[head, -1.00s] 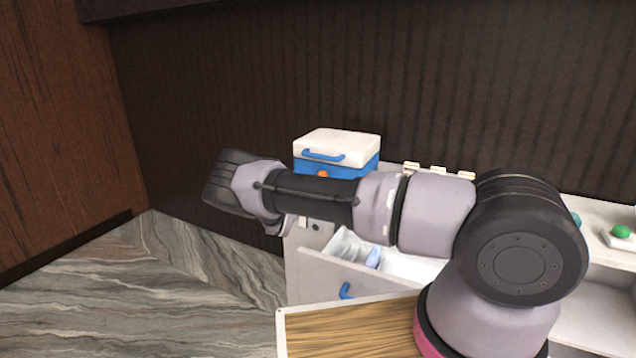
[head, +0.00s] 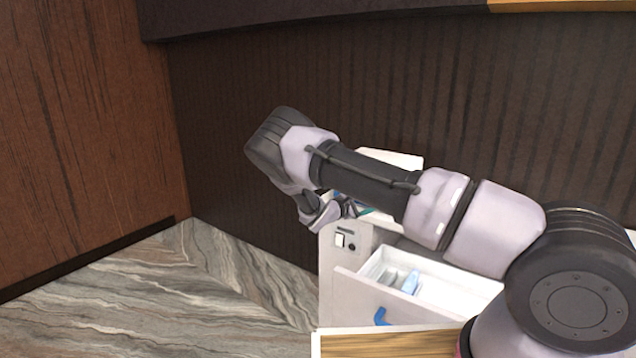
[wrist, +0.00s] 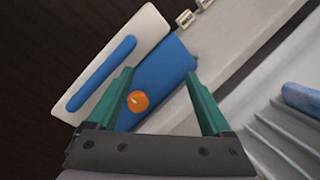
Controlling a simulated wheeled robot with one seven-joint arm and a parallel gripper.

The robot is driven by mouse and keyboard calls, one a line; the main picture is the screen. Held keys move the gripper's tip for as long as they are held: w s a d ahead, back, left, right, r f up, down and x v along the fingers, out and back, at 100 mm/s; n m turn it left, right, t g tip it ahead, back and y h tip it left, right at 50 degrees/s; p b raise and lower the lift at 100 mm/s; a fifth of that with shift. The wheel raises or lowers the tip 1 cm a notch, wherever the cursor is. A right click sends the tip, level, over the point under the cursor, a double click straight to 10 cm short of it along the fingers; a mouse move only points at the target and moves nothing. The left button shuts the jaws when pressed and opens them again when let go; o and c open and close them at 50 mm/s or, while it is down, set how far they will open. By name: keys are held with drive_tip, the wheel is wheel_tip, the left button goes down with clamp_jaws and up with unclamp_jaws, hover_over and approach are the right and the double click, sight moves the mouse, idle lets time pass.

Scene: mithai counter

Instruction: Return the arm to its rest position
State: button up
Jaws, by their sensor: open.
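My gripper (wrist: 162,98) is open, with two green fingers spread apart and nothing between them in the wrist view. In the head view my arm stretches left across the counter, and the gripper (head: 352,209) shows only partly below the forearm. In the wrist view a blue box (wrist: 160,80) with an orange knob (wrist: 138,101) lies beyond and between the fingers. Its white lid (wrist: 120,50) has a blue handle. I cannot tell how far the fingers are from the box.
An open white drawer (head: 352,283) with a blue handle juts out below my arm and holds a light blue item (head: 410,282). A wooden top (head: 390,345) is at the bottom. A dark wall (head: 400,80) stands behind. The marbled floor at left is clear.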

drive_tip(key=s+d+r+m+g+y, duration=0.3)
drive_tip(key=s+d+r+m+g, duration=0.25)
drive_tip(key=s+r, duration=0.25)
drive_tip(key=s+d+r+m+g+y, duration=0.3)
drive_tip(key=s+d+r+m+g, duration=0.15)
drive_tip(key=s+r+m, duration=0.35)
drive_tip(key=s+a+r+m+t+y, duration=0.2)
drive_tip(key=s+r+m+t+y, duration=0.1)
drive_tip(key=s+r, duration=0.7)
drive_tip(key=s+a+r+m+t+y, duration=0.3)
drive_tip(key=s+r+y, duration=0.3)
drive_tip(key=s+r, duration=0.5)
drive_tip(key=s+m, duration=0.1)
drive_tip(key=s, duration=0.5)
drive_tip(key=shift+t+y, duration=0.3)
drive_tip(key=shift+w, duration=0.1)
